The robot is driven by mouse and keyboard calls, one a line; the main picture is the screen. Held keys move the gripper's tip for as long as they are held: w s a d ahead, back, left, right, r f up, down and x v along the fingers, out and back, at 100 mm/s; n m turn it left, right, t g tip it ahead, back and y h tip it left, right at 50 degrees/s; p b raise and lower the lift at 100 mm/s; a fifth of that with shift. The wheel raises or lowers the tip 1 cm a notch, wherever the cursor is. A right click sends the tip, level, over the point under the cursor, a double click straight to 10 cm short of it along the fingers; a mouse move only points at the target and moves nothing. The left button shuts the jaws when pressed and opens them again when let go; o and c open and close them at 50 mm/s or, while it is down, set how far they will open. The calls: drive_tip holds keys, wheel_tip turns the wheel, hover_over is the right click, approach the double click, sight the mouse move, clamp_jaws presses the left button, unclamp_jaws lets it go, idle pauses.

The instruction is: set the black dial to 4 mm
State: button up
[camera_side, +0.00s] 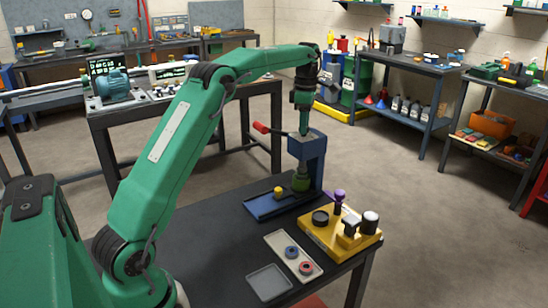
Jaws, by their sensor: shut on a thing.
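A round black disc (320,217), which may be the black dial, lies on the yellow block (311,236) at the front right of the dark table. Any scale marks on it are too small to read. My gripper (303,131) points down at the top of the blue press (321,155), behind and above the yellow block and apart from that disc. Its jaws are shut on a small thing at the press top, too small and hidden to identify. A green part (300,182) sits low in the press.
The yellow block also carries a purple knob (339,197) and a dark cylinder (370,222). A pale tray (293,256) holds a blue ring and a red ring. A grey tray (269,282) lies in front. A red-ended lever (262,128) juts left from the press.

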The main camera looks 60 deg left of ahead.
drive_tip(key=shift+n, duration=0.3)
drive_tip(key=o, duration=1)
drive_tip(key=shift+c, duration=0.2)
drive_tip(key=shift+r, duration=0.1)
drive_tip(key=shift+r, duration=3.75)
drive_tip(key=shift+r, duration=0.15)
